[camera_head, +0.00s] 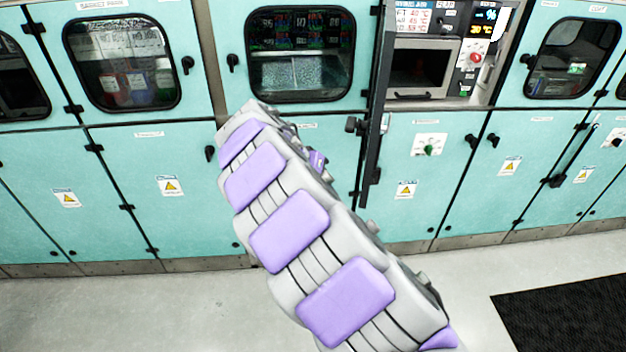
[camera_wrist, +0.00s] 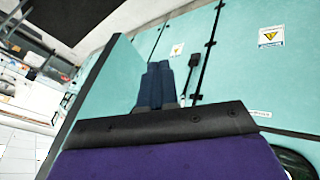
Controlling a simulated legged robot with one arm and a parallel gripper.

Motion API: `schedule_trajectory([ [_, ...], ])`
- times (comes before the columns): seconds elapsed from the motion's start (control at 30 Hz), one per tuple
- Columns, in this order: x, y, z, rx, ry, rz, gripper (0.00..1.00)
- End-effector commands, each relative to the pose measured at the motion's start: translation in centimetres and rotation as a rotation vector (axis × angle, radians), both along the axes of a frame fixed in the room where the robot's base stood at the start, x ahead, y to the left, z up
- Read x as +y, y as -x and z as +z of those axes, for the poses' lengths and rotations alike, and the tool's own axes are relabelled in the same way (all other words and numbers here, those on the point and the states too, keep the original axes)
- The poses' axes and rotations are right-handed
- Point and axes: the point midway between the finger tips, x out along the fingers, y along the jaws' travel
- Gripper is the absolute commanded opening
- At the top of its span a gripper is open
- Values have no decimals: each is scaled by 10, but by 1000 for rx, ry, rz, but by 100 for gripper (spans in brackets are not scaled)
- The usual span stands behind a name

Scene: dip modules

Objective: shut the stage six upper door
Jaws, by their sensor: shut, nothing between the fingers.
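A teal upper door (camera_head: 379,95) stands swung out in the head view, seen almost edge-on as a dark strip between a windowed door and the control panel bay. In the wrist view a teal panel with a dark edge (camera_wrist: 104,88), probably this door, stands out left of my gripper (camera_wrist: 160,66). My gripper's dark blue fingers are together and empty, close to this panel; I cannot tell if they touch. The head view hides the fingers behind my arm.
Shut windowed upper doors (camera_head: 300,55) (camera_head: 122,62) and teal lower doors (camera_head: 160,190) line the wall, with protruding dark handles (camera_head: 187,64). The bay right of the open door holds a control panel (camera_head: 478,45). Floor in front is clear, with a black mat (camera_head: 565,315) at right.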

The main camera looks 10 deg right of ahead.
Motion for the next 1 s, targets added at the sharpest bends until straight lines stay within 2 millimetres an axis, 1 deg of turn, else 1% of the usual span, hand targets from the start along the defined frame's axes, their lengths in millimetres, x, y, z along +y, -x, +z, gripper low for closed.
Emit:
schedule_trajectory([
  [0.03,-9,-1,-11,5,1,-5,0],
  [0.1,-15,-5,-22,4,2,-3,0],
  [0.23,-22,-10,-43,4,8,-2,0],
  [0.3,-28,-11,-49,2,10,-2,0],
  [0.5,-50,-2,-46,0,10,-3,0],
  [0.7,-65,0,-45,0,4,-1,0],
  [0.83,-69,1,-45,0,2,0,0],
  [1.0,-64,1,-45,1,6,-1,0],
])
